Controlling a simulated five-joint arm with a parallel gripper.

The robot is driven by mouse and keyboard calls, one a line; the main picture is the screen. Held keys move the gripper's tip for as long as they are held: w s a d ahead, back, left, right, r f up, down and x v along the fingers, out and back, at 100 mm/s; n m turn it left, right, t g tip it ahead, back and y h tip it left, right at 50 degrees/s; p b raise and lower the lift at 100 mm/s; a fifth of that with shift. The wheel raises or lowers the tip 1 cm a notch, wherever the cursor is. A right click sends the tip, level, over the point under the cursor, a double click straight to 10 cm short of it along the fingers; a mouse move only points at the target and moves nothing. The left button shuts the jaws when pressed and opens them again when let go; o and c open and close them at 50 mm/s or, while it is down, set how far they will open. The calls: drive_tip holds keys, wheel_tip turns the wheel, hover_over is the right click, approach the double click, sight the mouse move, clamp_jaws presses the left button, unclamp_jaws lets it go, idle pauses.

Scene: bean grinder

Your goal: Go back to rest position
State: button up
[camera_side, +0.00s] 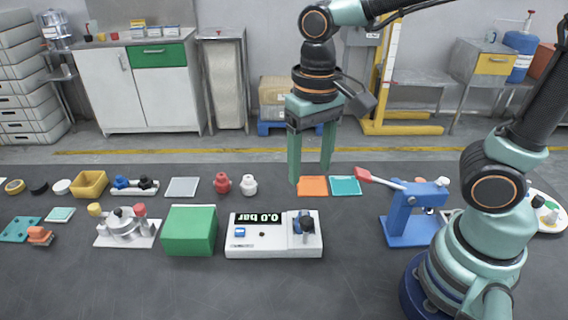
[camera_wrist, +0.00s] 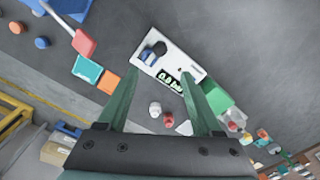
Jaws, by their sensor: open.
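My gripper (camera_side: 311,170) hangs over the back of the dark table with its two green fingers pointing down. It is open, and nothing is between the fingers. In the side view it is behind the white device with the 0.0 bar display (camera_side: 273,235), near the orange square (camera_side: 313,186) and the teal square (camera_side: 345,185). The wrist view shows the spread fingers (camera_wrist: 163,85) with the white device (camera_wrist: 168,60) beyond them. I see no bean grinder that I can identify with certainty.
A blue press with a red-tipped lever (camera_side: 408,215) stands at right. A green box (camera_side: 189,230), a metal fixture (camera_side: 126,227) and a yellow bin (camera_side: 90,184) are at left. Red (camera_side: 222,183) and white (camera_side: 249,185) knobs stand left of my gripper. The front of the table is clear.

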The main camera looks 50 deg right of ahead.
drive_tip(key=d+r+n+t, duration=0.1)
drive_tip(key=d+r+t, duration=0.1)
drive_tip(key=d, duration=0.2)
drive_tip(key=w+d+r+n+t, duration=0.1)
drive_tip(key=d+r+t, duration=0.1)
drive_tip(key=d, duration=0.3)
drive_tip(key=shift+d+t, duration=0.2)
drive_tip(key=shift+t, duration=0.6)
drive_tip(key=shift+w+r, duration=0.1)
